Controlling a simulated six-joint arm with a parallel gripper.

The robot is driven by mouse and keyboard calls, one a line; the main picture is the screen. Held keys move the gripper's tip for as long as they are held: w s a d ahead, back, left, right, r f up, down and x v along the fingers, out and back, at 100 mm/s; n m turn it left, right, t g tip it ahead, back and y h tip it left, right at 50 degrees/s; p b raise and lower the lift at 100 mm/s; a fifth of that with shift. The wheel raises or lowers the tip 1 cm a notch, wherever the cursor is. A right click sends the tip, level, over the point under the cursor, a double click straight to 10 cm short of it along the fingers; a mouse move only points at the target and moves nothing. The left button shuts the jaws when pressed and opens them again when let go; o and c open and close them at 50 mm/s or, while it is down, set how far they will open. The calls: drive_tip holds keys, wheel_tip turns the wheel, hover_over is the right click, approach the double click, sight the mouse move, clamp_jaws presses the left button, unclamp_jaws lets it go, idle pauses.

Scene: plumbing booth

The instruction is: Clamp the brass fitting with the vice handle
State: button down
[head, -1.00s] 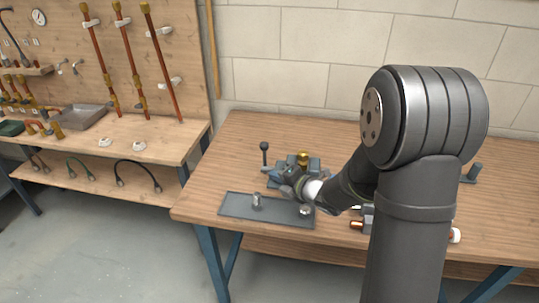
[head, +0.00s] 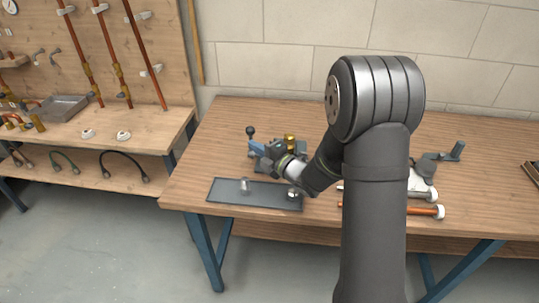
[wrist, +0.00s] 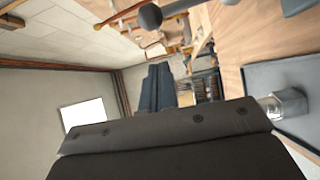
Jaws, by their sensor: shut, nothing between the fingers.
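The vice handle (head: 250,131), a dark rod with a ball knob, stands upright at the left side of the vice. Its knob shows large at the top of the wrist view (wrist: 150,16). The brass fitting (head: 290,140) sits upright at the vice, just right of my gripper. My gripper (head: 256,148) is shut and empty, with its fingers close beside the handle rod; I cannot tell whether they touch it. The shut fingers also show in the wrist view (wrist: 160,84). My wrist hides much of the vice body.
A grey tray (head: 225,192) lies at the front edge with small metal fittings, one (wrist: 286,103) close in the wrist view. Copper pipe pieces (head: 410,209) and a grey tool (head: 437,158) lie right of my arm. A pegboard bench (head: 150,130) stands left.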

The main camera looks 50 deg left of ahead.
sight(253, 128)
drive_tip(key=w+a, duration=0.2)
drive_tip(key=a, duration=0.1)
drive_tip(key=shift+w+a, duration=0.2)
drive_tip(key=shift+a, duration=0.05)
drive_tip(key=shift+w+a+r, duration=0.3)
drive_tip(key=shift+w+a, duration=0.25)
drive_tip(key=shift+w+a+r, duration=0.25)
drive_tip(key=shift+w+a, duration=0.3)
